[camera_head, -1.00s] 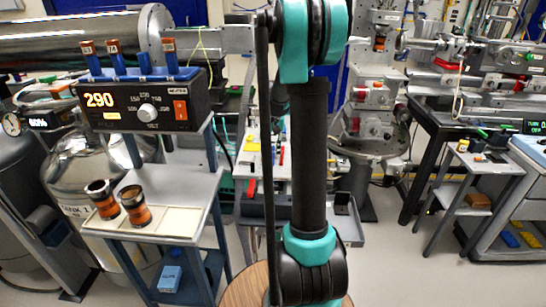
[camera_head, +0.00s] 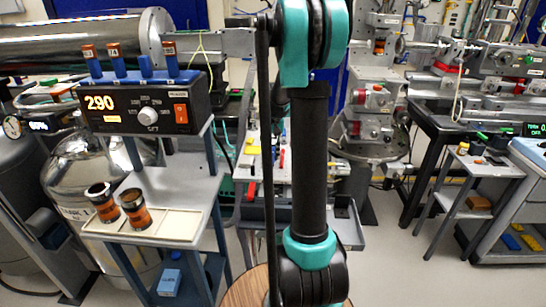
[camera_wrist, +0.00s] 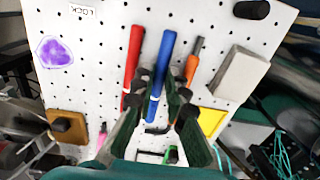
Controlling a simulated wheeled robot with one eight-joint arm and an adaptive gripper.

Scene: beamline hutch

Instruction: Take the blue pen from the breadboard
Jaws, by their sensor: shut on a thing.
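The breadboard (camera_wrist: 100,60) is a white, perforated panel that fills much of the wrist view. The blue pen (camera_wrist: 166,45) lies near its middle, its lower part between the fingers of my gripper (camera_wrist: 160,88). My gripper is shut on the blue pen. The pen appears to be at the board; I cannot tell whether it is lifted off. A red pen (camera_wrist: 134,55) lies close on its left, and an orange pen-like tool (camera_wrist: 191,66) with a dark tip on its right. In the head view, my arm partly hides the breadboard (camera_head: 250,172), and the gripper is not clearly visible.
On the board are a grey block (camera_wrist: 240,75), a yellow piece (camera_wrist: 211,119), a black knob (camera_wrist: 252,9), a purple patch (camera_wrist: 55,52) and a brown block (camera_wrist: 68,126). A cart (camera_head: 190,190) with two copper-coloured cylinders stands left. A small side table (camera_head: 490,165) stands right.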

